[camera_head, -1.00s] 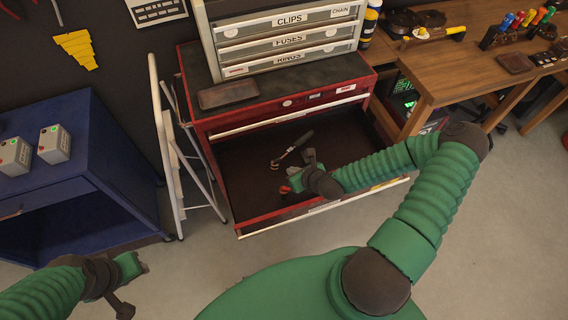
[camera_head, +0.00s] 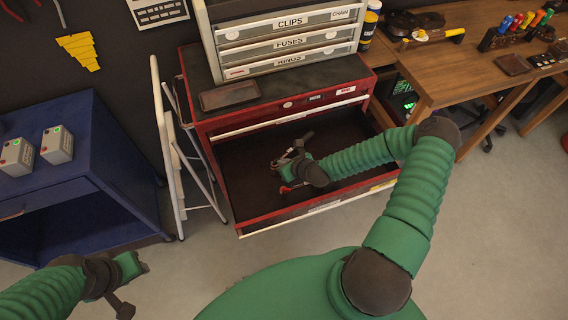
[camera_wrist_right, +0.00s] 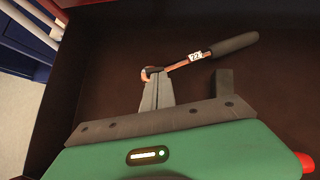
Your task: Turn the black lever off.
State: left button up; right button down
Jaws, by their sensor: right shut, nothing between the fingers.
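A tool with a black handle (camera_wrist_right: 235,45), a copper-coloured shaft and a white "22" tag lies in the open drawer in the right wrist view. In the head view its black handle (camera_head: 306,137) shows just beyond my right gripper (camera_head: 287,163). No other black lever stands out. My right gripper is inside the drawer, shut and empty. In the wrist view its fingertips (camera_wrist_right: 155,80) are beside the tool's copper end; I cannot tell whether they touch. My left gripper (camera_head: 132,280) is at the lower left, away from the drawer; its jaws are unclear.
The red cabinet's open drawer (camera_head: 245,170) has a raised front edge below my right arm. A grey drawer unit (camera_head: 290,40) and a dark tray (camera_head: 229,95) sit on the cabinet. A white stepladder (camera_head: 172,150) and blue cabinet (camera_head: 85,180) stand left; a wooden workbench (camera_head: 460,75) stands right.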

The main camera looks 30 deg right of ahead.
jog(key=shift+w+d+f+n+y, duration=0.1)
jog(key=shift+w+n+y, duration=0.1)
jog(key=shift+n+y, duration=0.15)
jog(key=shift+w+d+n+y+b, duration=0.15)
jog(key=shift+n+y+b, duration=0.1)
jog(key=shift+n+b, duration=0.25)
jog(key=shift+w+d+f+n+y+b, duration=0.1)
jog(key=shift+d+n+y+b, duration=0.05)
jog(key=shift+n+y+b, duration=0.35)
jog(key=shift+w+d+f+n+y+b, duration=0.1)
jog(key=shift+n+y+b, duration=0.25)
jog(key=shift+n, duration=0.2)
jog(key=shift+n+y, duration=0.35)
jog(key=shift+n, duration=0.05)
jog(key=shift+w+d+f+n+g+y+b, duration=0.1)
jog(key=shift+w+d+n+g+y+b, duration=0.1)
jog(key=shift+n+y+b, duration=0.3)
jog(key=shift+w+d+n+g+y+b, duration=0.1)
jog(key=shift+n+g+y+b, duration=0.1)
jog(key=shift+n+y, duration=0.35)
jog(key=shift+n, duration=0.45)
jog(key=shift+w+r+y, duration=0.1)
jog(key=shift+r+y, duration=0.15)
